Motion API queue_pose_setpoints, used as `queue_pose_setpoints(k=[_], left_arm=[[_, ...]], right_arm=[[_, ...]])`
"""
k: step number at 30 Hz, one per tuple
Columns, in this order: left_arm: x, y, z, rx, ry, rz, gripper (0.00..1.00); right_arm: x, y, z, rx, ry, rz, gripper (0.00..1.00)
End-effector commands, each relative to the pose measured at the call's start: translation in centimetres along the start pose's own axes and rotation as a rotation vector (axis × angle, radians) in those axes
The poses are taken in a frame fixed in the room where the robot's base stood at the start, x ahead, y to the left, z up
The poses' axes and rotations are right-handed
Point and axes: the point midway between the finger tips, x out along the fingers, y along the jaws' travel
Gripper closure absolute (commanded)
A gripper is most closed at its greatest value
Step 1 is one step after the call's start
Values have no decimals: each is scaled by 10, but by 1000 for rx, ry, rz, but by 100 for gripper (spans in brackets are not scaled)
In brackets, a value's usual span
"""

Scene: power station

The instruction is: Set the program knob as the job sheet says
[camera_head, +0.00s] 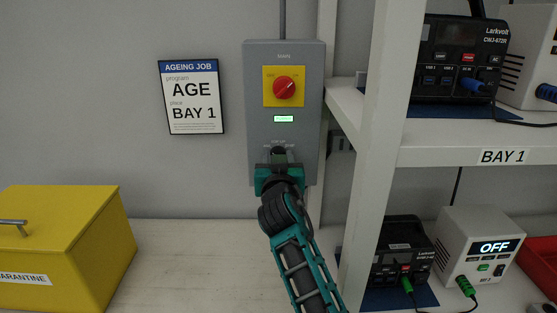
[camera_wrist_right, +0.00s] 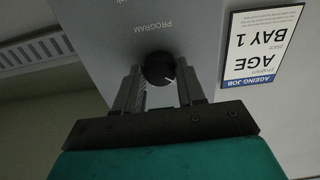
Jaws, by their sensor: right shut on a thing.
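The job sheet (camera_head: 191,97) on the wall is headed AGEING JOB and reads program AGE, place BAY 1. It shows upside down in the right wrist view (camera_wrist_right: 262,47). The black program knob (camera_wrist_right: 160,69) has a white pointer mark and sits under the word PROGRAM on the grey MAIN panel (camera_head: 257,62). My right gripper (camera_head: 279,158) is at the panel's lower part and hides the knob's surroundings in the head view. In the wrist view its two fingers (camera_wrist_right: 160,85) are shut on the knob, one each side. The position labels around the knob cannot be read. My left gripper is not in view.
A red rotary switch (camera_head: 284,87) on a yellow plate and a small lit green display (camera_head: 284,119) are above my gripper. A white shelf (camera_head: 430,140) labelled BAY 1 stands close right, holding instruments. A yellow quarantine box (camera_head: 75,230) is at left.

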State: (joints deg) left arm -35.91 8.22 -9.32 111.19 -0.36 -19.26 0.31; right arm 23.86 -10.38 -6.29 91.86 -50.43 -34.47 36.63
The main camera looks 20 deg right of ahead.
Motion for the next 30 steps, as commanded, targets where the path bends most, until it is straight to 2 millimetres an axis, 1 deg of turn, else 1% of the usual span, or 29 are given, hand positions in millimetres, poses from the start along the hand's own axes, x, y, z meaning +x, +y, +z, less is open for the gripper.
queue_pose_setpoints(k=[9,10,18,30], left_arm=[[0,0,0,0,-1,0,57],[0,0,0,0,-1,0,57],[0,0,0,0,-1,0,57],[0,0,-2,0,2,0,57]], right_arm=[[0,0,-1,-6,3,1,91],[0,0,-1,-6,3,1,60],[0,0,0,-4,2,0,36],[1,2,0,-3,1,-1,36]])
